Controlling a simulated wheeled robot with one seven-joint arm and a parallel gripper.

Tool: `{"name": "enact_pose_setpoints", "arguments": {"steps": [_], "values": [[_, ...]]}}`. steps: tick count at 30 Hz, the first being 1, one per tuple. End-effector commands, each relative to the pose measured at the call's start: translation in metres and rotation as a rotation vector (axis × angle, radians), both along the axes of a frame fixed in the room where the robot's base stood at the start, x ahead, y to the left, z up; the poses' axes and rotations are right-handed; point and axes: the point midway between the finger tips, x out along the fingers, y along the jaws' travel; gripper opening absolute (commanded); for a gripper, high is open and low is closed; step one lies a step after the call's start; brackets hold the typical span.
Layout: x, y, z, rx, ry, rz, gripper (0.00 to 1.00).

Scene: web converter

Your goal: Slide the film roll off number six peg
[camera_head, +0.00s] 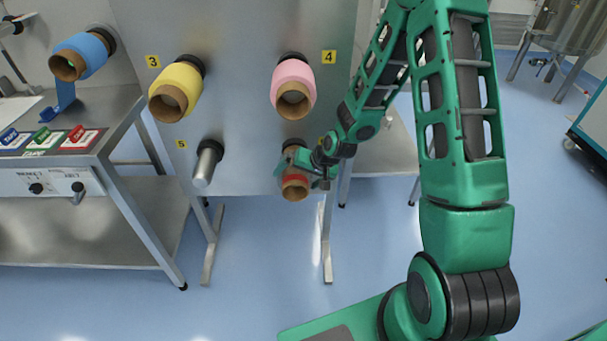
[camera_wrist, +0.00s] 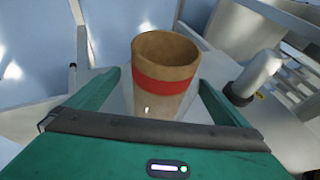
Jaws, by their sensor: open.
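The film roll (camera_head: 294,188) hangs on the lower right peg of the panel, below the peg labelled 4. It has a brown cardboard core with a red band. In the wrist view the roll (camera_wrist: 165,83) lies between my two fingers, its open core end facing up in the picture. My gripper (camera_head: 301,160) is at the roll, and the wrist view shows my gripper (camera_wrist: 160,80) open with a finger on each side. I cannot tell whether either finger touches it. The peg is mostly hidden by the roll, and its number label is largely hidden by my arm.
Bare peg five (camera_head: 206,164) sticks out left of the roll. A yellow roll (camera_head: 181,86) and a pink roll (camera_head: 293,83) hang above, and a blue roll (camera_head: 84,54) is at far left. A steel bench (camera_head: 125,115) stands left. The floor (camera_head: 265,270) below is clear.

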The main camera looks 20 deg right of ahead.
Motion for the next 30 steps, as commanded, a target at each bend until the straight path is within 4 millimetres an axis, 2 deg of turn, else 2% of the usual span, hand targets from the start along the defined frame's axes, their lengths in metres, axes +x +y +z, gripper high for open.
{"name": "enact_pose_setpoints", "arguments": {"steps": [6, 15, 21, 22, 27, 30], "values": [[0.0064, 0.0036, -0.0106, 0.0, 0.0, 0.001, 1.0], [0.0069, 0.0039, -0.0115, 0.0, 0.0, 0.001, 1.0], [0.0068, 0.0038, -0.0115, -0.001, 0.0, 0.0, 0.52], [0.0069, 0.0037, -0.0115, -0.002, -0.001, 0.0, 0.87], [0.0068, 0.0035, -0.0115, -0.002, -0.001, 0.0, 0.46], [0.0075, 0.0034, -0.0107, -0.001, -0.002, 0.0, 0.44]]}}
